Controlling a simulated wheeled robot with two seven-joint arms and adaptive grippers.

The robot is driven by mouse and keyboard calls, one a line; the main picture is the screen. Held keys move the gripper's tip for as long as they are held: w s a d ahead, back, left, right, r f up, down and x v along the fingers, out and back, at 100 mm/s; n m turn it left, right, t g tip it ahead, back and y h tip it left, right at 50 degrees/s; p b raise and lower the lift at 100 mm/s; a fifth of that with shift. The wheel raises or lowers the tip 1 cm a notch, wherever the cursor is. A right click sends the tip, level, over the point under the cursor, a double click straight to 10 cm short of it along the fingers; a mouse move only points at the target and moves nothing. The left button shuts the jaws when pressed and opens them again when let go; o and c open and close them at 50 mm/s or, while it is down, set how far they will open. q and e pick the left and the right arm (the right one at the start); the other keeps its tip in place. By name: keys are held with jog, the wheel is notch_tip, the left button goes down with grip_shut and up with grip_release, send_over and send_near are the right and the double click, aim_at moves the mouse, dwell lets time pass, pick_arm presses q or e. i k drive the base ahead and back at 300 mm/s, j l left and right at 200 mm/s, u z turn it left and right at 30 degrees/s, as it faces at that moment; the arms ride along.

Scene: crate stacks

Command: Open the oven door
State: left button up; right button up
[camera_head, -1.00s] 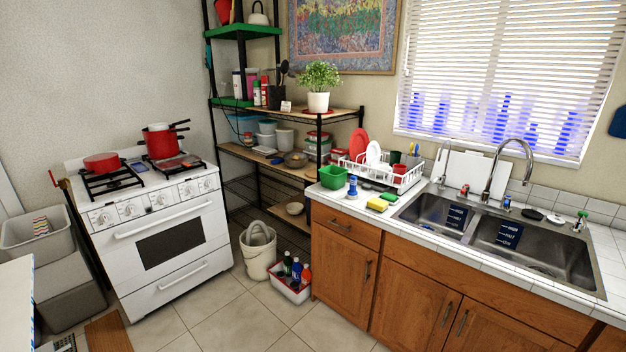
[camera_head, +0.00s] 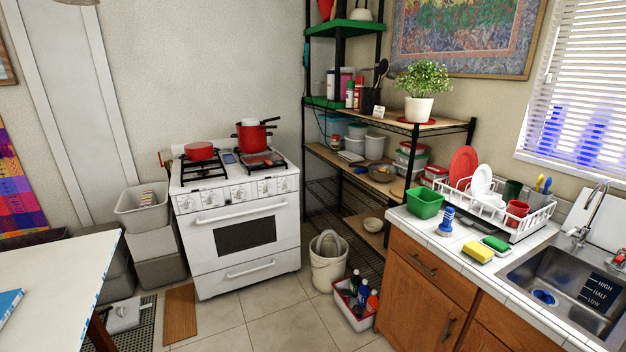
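The white oven (camera_head: 246,240) stands against the back wall, left of the middle of the view. Its door (camera_head: 222,238) is shut, with a dark window and a white bar handle (camera_head: 240,213) across its top. A row of knobs is above the handle, and a lower drawer with its own handle (camera_head: 251,269) is below. A red pan (camera_head: 201,151) and a red pot (camera_head: 252,138) stand on the cooktop. Neither of my grippers is in view.
A white table (camera_head: 50,280) juts in at the left. Grey bins (camera_head: 155,245) stand left of the oven. A white bucket (camera_head: 328,270) and a bottle crate (camera_head: 352,315) stand on the floor to its right, before the wooden counter (camera_head: 420,300).

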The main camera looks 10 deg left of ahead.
aim_at(214, 239)
jog(key=i+l+u, duration=0.2)
jog(key=u, duration=0.25)
jog(key=i+l+u, duration=0.65)
jog(key=l, duration=0.15)
